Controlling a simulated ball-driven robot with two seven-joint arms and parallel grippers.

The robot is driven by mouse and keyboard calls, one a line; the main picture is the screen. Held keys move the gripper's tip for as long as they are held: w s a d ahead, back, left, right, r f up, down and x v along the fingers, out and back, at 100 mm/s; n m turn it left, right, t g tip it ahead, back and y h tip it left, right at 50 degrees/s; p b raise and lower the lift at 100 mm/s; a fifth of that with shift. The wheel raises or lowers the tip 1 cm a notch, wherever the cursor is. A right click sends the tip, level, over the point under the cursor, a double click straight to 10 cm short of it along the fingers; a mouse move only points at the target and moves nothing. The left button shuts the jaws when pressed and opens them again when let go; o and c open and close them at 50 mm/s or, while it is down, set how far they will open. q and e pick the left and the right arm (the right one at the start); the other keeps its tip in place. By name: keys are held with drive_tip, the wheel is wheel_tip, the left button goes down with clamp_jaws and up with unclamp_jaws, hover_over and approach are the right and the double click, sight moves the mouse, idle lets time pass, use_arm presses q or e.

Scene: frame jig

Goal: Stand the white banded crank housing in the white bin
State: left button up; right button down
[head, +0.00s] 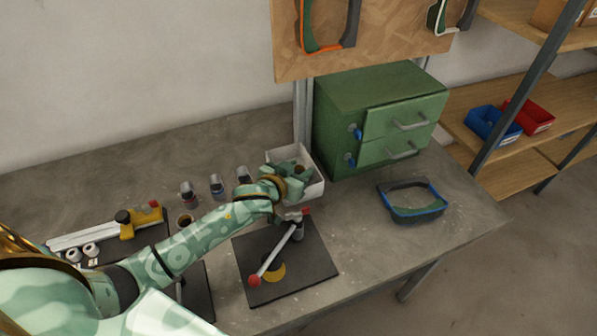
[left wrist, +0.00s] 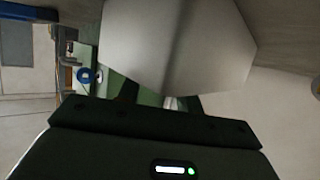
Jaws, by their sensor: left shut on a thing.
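The white bin (head: 318,188) stands on the bench against the green cabinet. My left gripper (head: 296,181) is over the bin, with its hand hiding much of the bin's inside. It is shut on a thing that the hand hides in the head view. In the left wrist view a large pale, flat-faced body (left wrist: 180,45) fills the upper middle, beyond the dark fingers (left wrist: 158,101); I take it for the white banded crank housing. Its bands do not show, and I cannot tell whether it touches the bin floor. My right gripper is not in view.
Three small banded housings (head: 217,185) stand left of the bin. A dark mat (head: 310,268) carries a bar with red ends (head: 277,252).

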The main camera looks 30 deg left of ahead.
use_arm(q)
drive_tip(key=o, duration=1)
drive_tip(key=shift+o, duration=0.2)
drive_tip(key=shift+r, duration=0.2)
drive_tip(key=p+v, duration=0.3)
drive_tip(key=v, duration=0.9)
drive_tip(key=shift+p, duration=0.3)
drive_tip(key=shift+f, duration=0.1)
